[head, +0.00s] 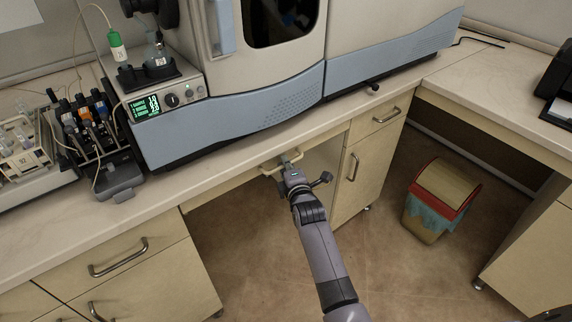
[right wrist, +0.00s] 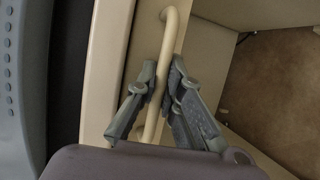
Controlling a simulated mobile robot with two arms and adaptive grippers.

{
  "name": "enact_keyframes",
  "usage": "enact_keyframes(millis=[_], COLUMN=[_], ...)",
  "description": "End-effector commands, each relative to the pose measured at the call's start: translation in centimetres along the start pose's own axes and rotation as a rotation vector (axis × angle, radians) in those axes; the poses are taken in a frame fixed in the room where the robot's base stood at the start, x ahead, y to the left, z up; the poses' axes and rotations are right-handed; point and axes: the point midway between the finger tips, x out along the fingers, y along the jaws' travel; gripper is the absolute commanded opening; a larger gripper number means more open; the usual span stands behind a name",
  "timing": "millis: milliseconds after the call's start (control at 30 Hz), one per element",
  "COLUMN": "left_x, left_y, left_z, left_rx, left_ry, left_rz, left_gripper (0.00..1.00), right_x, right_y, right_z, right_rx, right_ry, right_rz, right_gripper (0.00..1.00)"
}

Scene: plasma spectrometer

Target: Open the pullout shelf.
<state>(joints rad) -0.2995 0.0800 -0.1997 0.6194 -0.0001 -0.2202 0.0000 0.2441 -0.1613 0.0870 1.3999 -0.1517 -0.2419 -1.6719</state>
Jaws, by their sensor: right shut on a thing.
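The pullout shelf (head: 225,190) is a thin pale panel under the worktop, below the spectrometer. Its bar handle (head: 268,167) is on the front edge. My right gripper (head: 288,163) is at that handle. In the right wrist view, the cream handle (right wrist: 170,50) runs between the two fingers of my right gripper (right wrist: 160,88), which are closed around it. The shelf front lies close under the worktop edge. My left gripper is not in view.
The spectrometer (head: 270,75) stands on the worktop (head: 210,172). Drawer cabinets stand left (head: 140,270) and right (head: 368,160) of the open knee space. A bin with a red rim (head: 437,200) stands on the floor at right. The floor in front is clear.

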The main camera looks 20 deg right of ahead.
Motion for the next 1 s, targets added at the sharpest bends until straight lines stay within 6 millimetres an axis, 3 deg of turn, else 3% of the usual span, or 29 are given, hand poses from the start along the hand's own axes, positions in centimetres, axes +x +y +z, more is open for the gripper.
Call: enact_keyframes(millis=[400,567,767,1000], left_x=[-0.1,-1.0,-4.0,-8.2], left_y=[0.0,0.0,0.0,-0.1], left_z=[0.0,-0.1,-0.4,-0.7], left_rx=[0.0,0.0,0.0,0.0], left_ry=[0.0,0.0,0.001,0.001], left_rz=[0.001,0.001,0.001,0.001], left_gripper=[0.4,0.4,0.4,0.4], right_x=[-0.1,-1.1,-4.8,-12.1], right_y=[-0.1,-0.1,-0.7,-2.1], right_z=[0.0,0.4,2.0,4.9], right_rx=[-0.003,-0.005,-0.009,-0.008], right_ry=[0.0,0.0,0.001,0.001], right_rz=[-0.001,-0.004,-0.01,-0.011], right_gripper=[0.0,0.0,0.0,0.0])
